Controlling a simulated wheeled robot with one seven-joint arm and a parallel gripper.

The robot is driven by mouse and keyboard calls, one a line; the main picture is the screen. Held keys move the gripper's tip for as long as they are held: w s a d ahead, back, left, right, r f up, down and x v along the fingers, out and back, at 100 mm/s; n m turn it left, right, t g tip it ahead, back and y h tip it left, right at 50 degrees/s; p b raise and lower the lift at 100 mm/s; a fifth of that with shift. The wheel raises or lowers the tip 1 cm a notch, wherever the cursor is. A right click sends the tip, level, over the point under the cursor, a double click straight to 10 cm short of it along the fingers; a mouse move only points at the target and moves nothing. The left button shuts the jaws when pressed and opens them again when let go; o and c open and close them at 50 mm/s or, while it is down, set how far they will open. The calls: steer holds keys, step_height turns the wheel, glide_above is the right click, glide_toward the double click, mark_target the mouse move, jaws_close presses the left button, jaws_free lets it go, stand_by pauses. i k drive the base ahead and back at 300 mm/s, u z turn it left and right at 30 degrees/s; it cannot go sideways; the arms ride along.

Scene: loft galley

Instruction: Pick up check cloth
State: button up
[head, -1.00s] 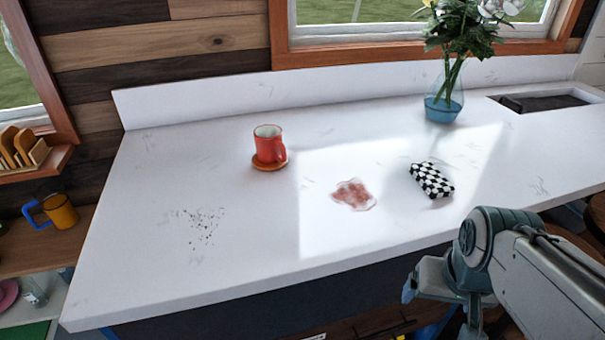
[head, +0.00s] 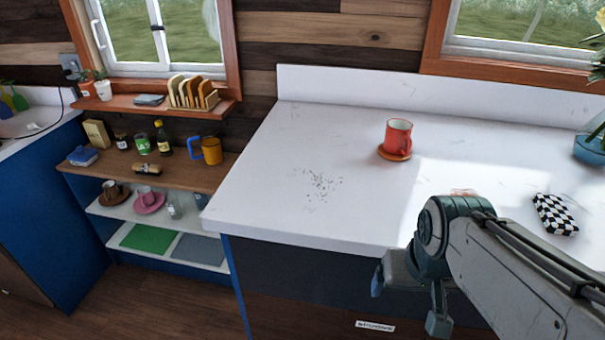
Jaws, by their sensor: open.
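The check cloth (head: 556,214), black and white and folded into a small pad, lies on the white counter (head: 262,190) near the right edge of the head view. My gripper (head: 408,300) hangs low in front of the counter's front edge, left of the cloth and well apart from it. Its jaws are open and nothing shows between them. My arm covers part of the counter and most of a reddish spill (head: 463,192).
A red mug (head: 398,135) stands on an orange coaster (head: 394,153). Dark crumbs (head: 320,185) lie on the counter's left part. A blue vase (head: 590,147) stands at the right edge. Shelves (head: 160,176) with cups and bottles are on the left. Open floor (head: 170,300) lies before them.

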mark_target(557, 218)
steer(key=z, duration=1.25)
steer(key=k, duration=0.5)
steer(key=z, duration=1.55)
steer(key=i, duration=1.2)
steer(key=u, duration=1.8)
